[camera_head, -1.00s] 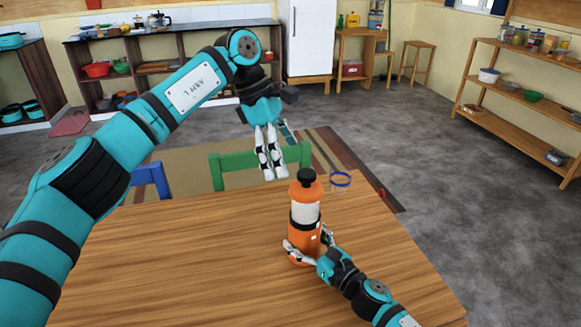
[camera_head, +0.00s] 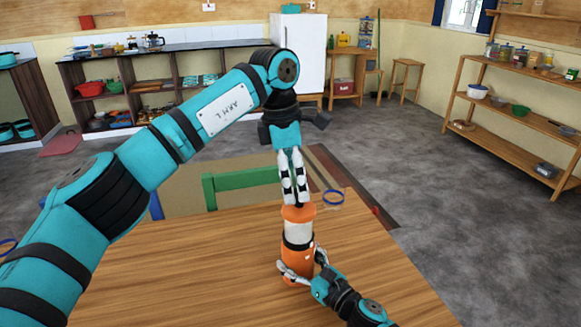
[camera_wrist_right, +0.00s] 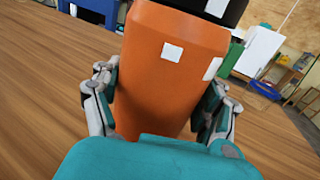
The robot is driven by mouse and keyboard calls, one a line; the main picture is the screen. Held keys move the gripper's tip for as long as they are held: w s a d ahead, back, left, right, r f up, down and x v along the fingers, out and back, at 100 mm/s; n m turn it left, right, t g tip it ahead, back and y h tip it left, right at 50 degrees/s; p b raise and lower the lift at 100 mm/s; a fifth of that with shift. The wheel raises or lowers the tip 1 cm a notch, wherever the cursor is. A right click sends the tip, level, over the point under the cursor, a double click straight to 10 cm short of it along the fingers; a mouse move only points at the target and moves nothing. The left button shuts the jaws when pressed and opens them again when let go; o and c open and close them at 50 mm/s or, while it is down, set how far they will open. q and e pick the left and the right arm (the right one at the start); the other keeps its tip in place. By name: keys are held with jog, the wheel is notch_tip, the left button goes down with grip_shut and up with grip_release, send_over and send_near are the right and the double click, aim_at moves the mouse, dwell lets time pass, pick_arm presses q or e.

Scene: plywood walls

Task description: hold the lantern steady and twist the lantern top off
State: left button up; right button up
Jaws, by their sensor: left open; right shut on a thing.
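An orange lantern (camera_head: 299,236) with a white middle band stands upright on the wooden table, and its orange body fills the middle of the right wrist view (camera_wrist_right: 168,70). Its orange top (camera_head: 298,213) shows just under my left gripper (camera_head: 296,200). My left gripper points down with its fingers over the lantern's top, open; the black knob is mostly hidden behind the fingers. I cannot tell whether the fingers touch it. My right gripper (camera_head: 302,272) is shut on the lantern's lower body, one finger on each side, as the right wrist view (camera_wrist_right: 160,115) also shows.
The wooden table (camera_head: 190,270) is clear around the lantern. Shelves (camera_head: 520,125) stand at the far right.

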aim_at(299, 211)
pick_arm(q)
jog(key=f, duration=0.3)
jog(key=d+f, duration=0.1)
jog(key=f, duration=0.5)
jog(key=shift+w+d+f, duration=0.1)
jog(key=shift+d+f, duration=0.15)
jog(key=c, duration=1.3)
jog(key=shift+m, duration=1.4)
pick_arm(e)
jog(key=shift+w, duration=0.1)
jog(key=shift+f, duration=0.1)
pick_arm(q)
jog(key=shift+m+g, duration=0.3)
jog(key=shift+m, duration=0.3)
jog(key=shift+w, duration=0.1)
